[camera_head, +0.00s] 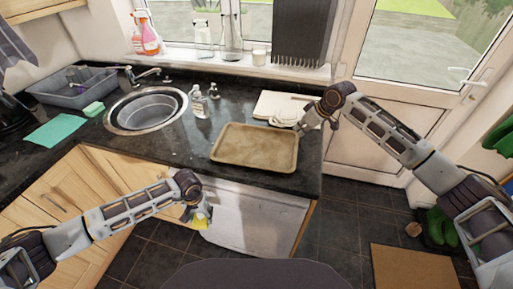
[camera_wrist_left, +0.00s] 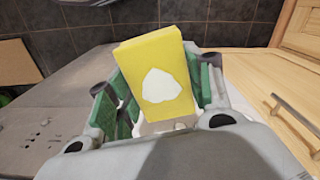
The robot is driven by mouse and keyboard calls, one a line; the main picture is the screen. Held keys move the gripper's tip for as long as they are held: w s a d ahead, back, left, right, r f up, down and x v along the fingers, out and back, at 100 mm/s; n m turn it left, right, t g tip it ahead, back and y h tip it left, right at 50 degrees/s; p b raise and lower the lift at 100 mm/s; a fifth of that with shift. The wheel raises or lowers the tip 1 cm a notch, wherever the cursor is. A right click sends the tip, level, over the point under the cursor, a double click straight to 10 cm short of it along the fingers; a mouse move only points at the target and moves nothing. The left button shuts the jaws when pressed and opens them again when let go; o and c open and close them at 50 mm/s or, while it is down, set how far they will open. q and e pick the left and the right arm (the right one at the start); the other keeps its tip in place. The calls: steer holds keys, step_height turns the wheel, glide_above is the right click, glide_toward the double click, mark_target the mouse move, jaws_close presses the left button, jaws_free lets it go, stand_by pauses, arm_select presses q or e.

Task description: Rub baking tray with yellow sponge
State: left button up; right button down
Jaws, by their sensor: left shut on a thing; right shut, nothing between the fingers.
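The baking tray (camera_head: 255,148) is brownish and lies flat on the dark counter near its front right edge. My left gripper (camera_head: 197,212) is shut on the yellow sponge (camera_head: 203,222), in front of the counter and below its top, to the lower left of the tray. In the left wrist view the yellow sponge (camera_wrist_left: 157,75) stands between the green-padded fingers of the left gripper (camera_wrist_left: 155,100), with a white patch on its face. My right gripper (camera_head: 303,124) is shut and empty at the tray's far right corner; whether it touches the tray I cannot tell.
A white board (camera_head: 278,106) with a pale cloth (camera_head: 285,119) lies behind the tray. Small bottles (camera_head: 198,103) stand between the tray and the round sink (camera_head: 146,108). A green sponge (camera_head: 93,109) and green cloth (camera_head: 55,131) lie at the left. The counter between sink and tray is mostly clear.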

mark_target(298, 145)
arm_select(q)
steer(key=shift+f, duration=0.15)
arm_select(e)
steer(key=shift+f, duration=0.15)
